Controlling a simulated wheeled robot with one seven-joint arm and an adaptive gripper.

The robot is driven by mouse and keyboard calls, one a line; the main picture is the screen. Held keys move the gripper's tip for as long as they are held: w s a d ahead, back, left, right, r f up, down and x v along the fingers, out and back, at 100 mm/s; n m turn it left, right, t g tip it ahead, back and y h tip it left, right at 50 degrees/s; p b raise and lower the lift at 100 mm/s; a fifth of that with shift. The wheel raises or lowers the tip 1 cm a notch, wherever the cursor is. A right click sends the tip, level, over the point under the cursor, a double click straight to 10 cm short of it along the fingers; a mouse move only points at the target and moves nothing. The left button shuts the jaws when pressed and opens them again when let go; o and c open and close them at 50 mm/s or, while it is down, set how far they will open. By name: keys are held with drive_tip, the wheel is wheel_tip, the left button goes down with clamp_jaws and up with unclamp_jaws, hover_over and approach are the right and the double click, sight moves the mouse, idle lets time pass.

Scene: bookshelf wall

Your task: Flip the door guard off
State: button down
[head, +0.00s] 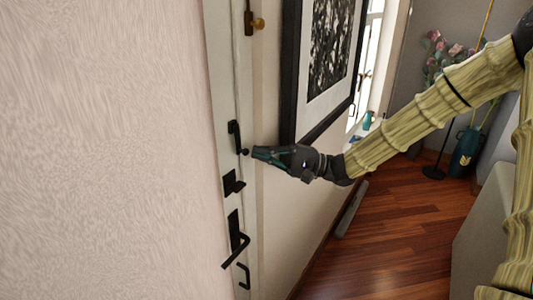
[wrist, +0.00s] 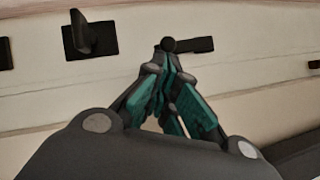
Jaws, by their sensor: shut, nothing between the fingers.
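The door guard (head: 234,136) is a black bar with a small round end, mounted upright on the edge of the white door (head: 222,80). In the wrist view the guard (wrist: 197,45) appears sideways, with a dark round knob (wrist: 168,44) at its left end. My gripper (head: 256,153) has black and teal fingers and points left at the guard's lower end. In the wrist view the closed fingertips (wrist: 166,56) are right by the knob and overlap it in the picture. I cannot tell whether they touch it. The fingers are shut and empty.
Below the guard are a black square latch (head: 232,184) and a black lever handle (head: 235,240). A framed picture (head: 325,65) hangs on the wall close above my gripper.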

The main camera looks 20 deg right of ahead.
idle(0.3)
drive_tip(key=shift+s+a+m+t+p, duration=0.35)
drive_tip(key=shift+a+m+p, duration=0.25)
drive_tip(key=shift+a, duration=0.1)
drive_tip(key=shift+s+d, duration=0.1)
drive_tip(key=shift+d, duration=0.05)
